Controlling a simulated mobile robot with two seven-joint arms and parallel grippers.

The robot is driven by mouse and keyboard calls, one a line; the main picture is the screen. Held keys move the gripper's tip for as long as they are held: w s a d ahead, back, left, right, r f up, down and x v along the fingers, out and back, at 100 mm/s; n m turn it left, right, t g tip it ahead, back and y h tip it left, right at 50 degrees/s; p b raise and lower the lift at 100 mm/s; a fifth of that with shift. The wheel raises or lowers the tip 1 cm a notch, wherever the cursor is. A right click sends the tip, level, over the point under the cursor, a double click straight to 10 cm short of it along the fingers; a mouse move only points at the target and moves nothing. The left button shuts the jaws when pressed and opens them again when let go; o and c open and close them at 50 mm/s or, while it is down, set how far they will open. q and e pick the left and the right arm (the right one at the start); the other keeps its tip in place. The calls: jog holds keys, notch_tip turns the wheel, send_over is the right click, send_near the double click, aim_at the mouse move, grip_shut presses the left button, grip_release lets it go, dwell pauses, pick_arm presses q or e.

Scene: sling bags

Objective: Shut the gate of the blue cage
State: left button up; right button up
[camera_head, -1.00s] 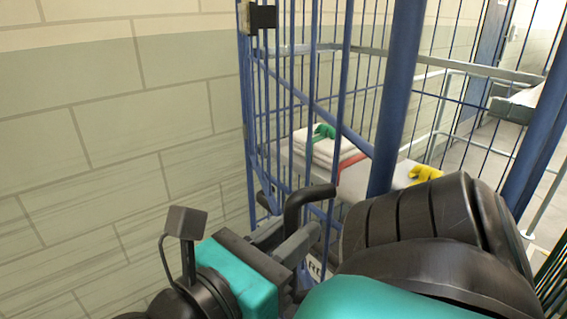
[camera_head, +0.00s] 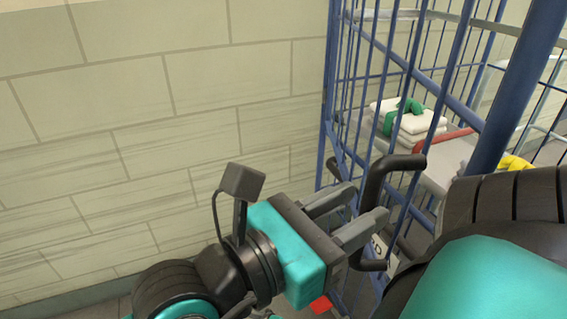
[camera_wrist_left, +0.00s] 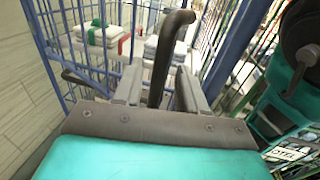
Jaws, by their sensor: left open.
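The blue cage (camera_head: 497,120) stands at the right in the head view, with thin bars and thick posts. Its barred gate panel (camera_head: 345,110) carries a black D-shaped handle (camera_head: 376,180). I cannot tell from these views how far the gate stands from its frame. My left gripper (camera_head: 367,200) is open at the handle, its two grey fingers pointing at the gate. In the left wrist view the handle (camera_wrist_left: 160,60) rises between the fingers (camera_wrist_left: 158,88); contact is unclear. My right gripper is not in view.
A pale block wall (camera_head: 150,120) fills the left side. Inside the cage, white folded cloths with a green band (camera_head: 405,120) lie on a shelf, with a red strip (camera_head: 445,139) and a yellow item (camera_head: 515,163) nearby. My own arm covers the lower right.

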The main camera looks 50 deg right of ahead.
pick_arm(q)
jog(key=b+v, duration=0.1)
jog(key=v, duration=0.9)
jog(key=shift+s, duration=0.1)
